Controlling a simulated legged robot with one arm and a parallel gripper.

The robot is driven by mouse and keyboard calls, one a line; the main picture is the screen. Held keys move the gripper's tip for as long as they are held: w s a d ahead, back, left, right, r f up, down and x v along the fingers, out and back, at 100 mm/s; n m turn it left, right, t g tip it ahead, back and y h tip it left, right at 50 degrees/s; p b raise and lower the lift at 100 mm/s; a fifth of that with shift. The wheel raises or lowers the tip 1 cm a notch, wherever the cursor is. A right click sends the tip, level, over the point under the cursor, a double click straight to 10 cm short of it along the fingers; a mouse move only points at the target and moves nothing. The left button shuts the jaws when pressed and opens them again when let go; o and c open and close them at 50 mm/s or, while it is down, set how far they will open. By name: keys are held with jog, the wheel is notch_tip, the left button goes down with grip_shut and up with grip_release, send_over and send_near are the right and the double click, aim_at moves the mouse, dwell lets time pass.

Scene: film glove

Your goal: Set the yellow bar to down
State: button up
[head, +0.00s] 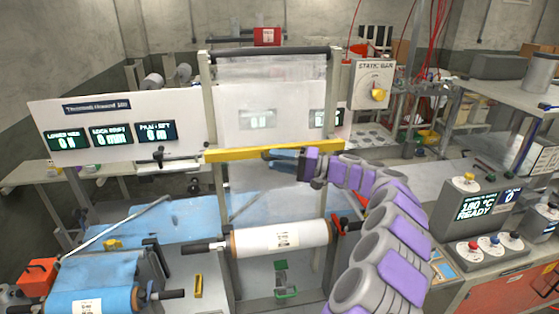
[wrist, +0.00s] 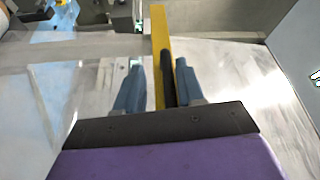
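The yellow bar (head: 240,154) runs level across the upright frame in the head view, well above the white roll. The rod lies closer to the right finger. I cannot tell whether the fingers touch either.
The white film roll (head: 280,239) lies below the bar. A panel with displays (head: 110,118) stands behind. A static bar box (head: 373,84) with a yellow knob is at the upper right. A control console (head: 485,215) stands at the right, and a blue roll (head: 95,275) at the lower left.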

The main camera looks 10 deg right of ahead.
jog(key=shift+r, duration=0.1)
jog(key=v, duration=1.7)
jog(key=shift+d, duration=0.3)
jog(key=s+a+r+n+g+h+b, duration=0.15)
jog(key=s+a+g, duration=0.3)
jog(key=a, duration=0.75)
jog(key=s+a+r+n+g+b, duration=0.1)
jog(key=s+a+g+b, duration=0.15)
jog(key=s+a, duration=0.6)
jog(key=s+a+f+g+h, duration=0.2)
jog(key=s+a+f+h, duration=0.15)
jog(key=s+a, duration=0.4)
jog(key=s+f+h+b, duration=0.3)
jog(key=s+f+h, duration=0.45)
jog(key=s, duration=0.65)
jog(key=s+d+f+h+b, duration=0.1)
jog(key=s+d+f+h, duration=0.4)
jog(key=s+d+f, duration=0.6)
jog(key=shift+s+d, duration=0.4)
jog(key=shift+s, duration=0.15)
